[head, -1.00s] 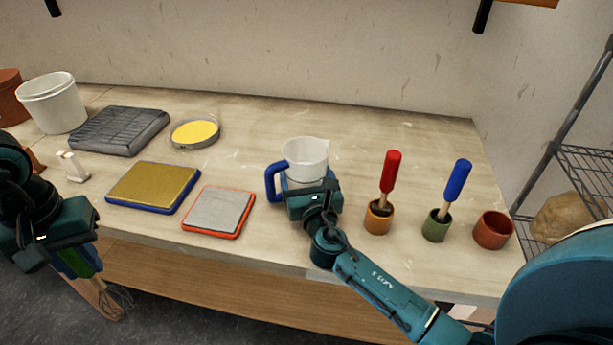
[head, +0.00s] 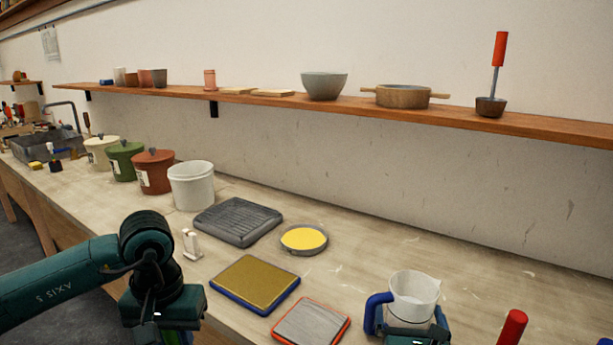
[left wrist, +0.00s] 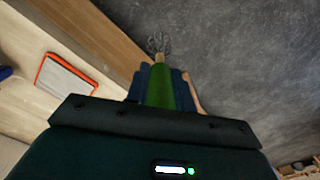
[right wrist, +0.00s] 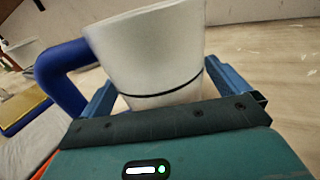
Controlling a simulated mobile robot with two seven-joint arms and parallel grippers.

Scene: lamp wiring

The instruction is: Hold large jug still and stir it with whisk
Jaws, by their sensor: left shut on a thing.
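The large jug (head: 413,297) is white with a blue handle and stands upright on the workbench at the lower right of the head view. It fills much of the right wrist view (right wrist: 150,55). My right gripper (head: 412,335) is at the jug's near side, with one finger on each side of its body; I cannot tell whether both fingers press on it. My left gripper (left wrist: 160,75) is shut on the green handle of the whisk (left wrist: 160,88). The whisk's wire end points away over the floor, beyond the bench edge. Its wires are out of the head view.
An orange-edged tray (head: 312,322), a blue-edged tray (head: 255,284), a yellow-filled dish (head: 304,239) and a grey ridged tray (head: 238,221) lie left of the jug. A red handle (head: 512,326) stands right of it. Bins line the back left, below a wooden shelf (head: 440,112).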

